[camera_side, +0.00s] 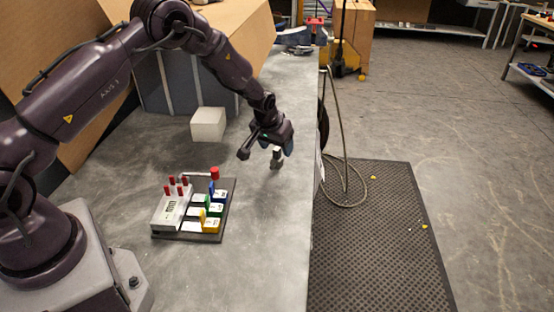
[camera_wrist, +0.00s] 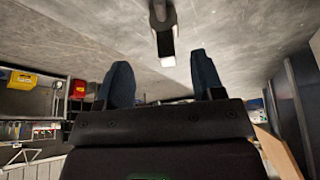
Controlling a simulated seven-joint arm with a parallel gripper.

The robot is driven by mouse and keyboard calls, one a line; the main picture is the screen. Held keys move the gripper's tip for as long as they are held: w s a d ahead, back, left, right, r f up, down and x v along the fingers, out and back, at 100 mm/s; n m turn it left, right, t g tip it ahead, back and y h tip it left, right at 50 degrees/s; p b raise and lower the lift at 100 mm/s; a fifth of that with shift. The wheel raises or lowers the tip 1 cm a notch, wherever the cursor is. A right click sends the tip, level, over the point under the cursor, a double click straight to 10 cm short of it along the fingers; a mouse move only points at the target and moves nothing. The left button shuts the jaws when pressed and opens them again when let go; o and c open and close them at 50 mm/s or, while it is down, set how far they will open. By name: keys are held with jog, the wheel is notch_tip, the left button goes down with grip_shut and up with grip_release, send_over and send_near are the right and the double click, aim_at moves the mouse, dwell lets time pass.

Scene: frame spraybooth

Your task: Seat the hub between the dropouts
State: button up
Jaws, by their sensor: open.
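My gripper (camera_side: 285,146) is over the bench near its right edge. In the wrist view my gripper (camera_wrist: 163,78) has its two dark blue fingers apart, with nothing between them. A small grey piece with a pale part (camera_side: 277,158) is just below the fingers in the side view; I cannot tell whether they touch. In the wrist view, a dark piece with a white end (camera_wrist: 165,40) lies beyond the fingertips, roughly in line with the gap. It may be the same piece. I cannot tell which thing is the hub or which are the dropouts.
A dark base plate (camera_side: 228,190) left of my gripper carries a grey box with red pegs (camera_side: 170,208) and blue, green and yellow blocks (camera_side: 213,209). A pale cube (camera_side: 208,124) stands behind it. The front of the bench (camera_side: 265,250) is clear.

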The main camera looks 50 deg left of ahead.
aim_at(276, 150)
jog(key=x, duration=0.5)
jog(key=shift+s+a+f, duration=0.25)
jog(key=shift+s, duration=0.1)
jog(key=shift+r, duration=0.1)
grip_shut()
jog(key=shift+r, duration=0.15)
